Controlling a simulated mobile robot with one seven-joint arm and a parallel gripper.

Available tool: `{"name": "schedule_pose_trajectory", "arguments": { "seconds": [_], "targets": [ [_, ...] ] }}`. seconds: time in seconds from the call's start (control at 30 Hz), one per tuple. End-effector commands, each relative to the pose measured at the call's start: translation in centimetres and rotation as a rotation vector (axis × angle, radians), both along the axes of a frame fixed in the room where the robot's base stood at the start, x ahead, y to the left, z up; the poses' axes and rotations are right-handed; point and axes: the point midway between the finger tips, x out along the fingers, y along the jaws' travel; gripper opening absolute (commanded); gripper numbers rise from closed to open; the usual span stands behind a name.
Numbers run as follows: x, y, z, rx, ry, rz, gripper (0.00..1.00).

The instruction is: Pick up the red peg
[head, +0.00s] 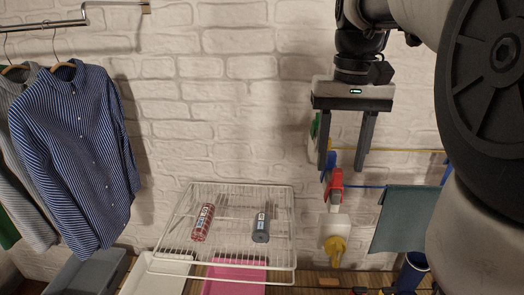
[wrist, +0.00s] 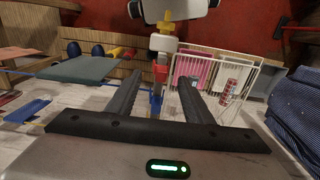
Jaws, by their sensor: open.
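The red peg (head: 336,180) is a small upright red piece by the blue line on the wall, below my gripper in the head view. In the wrist view a red piece (wrist: 160,72) shows beyond the gap between the fingers, so I take it as the same peg. A blue piece (head: 329,165) is close to its upper left. My gripper (head: 345,160) is open and empty, fingers pointing down, its tips just above the peg's level. The fingers (wrist: 160,88) spread on either side of the peg in the wrist view. Whether they are level with it in depth, I cannot tell.
A teal cloth (head: 405,217) hangs at right. A white wire rack (head: 180,235) holds a red patterned can (head: 202,222) and a dark can (head: 261,226).

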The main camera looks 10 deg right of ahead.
Motion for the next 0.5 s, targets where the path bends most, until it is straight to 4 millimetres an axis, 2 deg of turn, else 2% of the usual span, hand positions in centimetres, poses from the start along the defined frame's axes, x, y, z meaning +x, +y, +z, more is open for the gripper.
{"name": "schedule_pose_trajectory", "arguments": {
  "seconds": [0.3, 0.5],
  "targets": [
    [-0.2, 0.2, -4.3, 0.001, 0.002, 0.000, 0.47],
    [-0.2, 0.2, -5.2, 0.000, 0.000, 0.001, 0.47]
  ]
}}
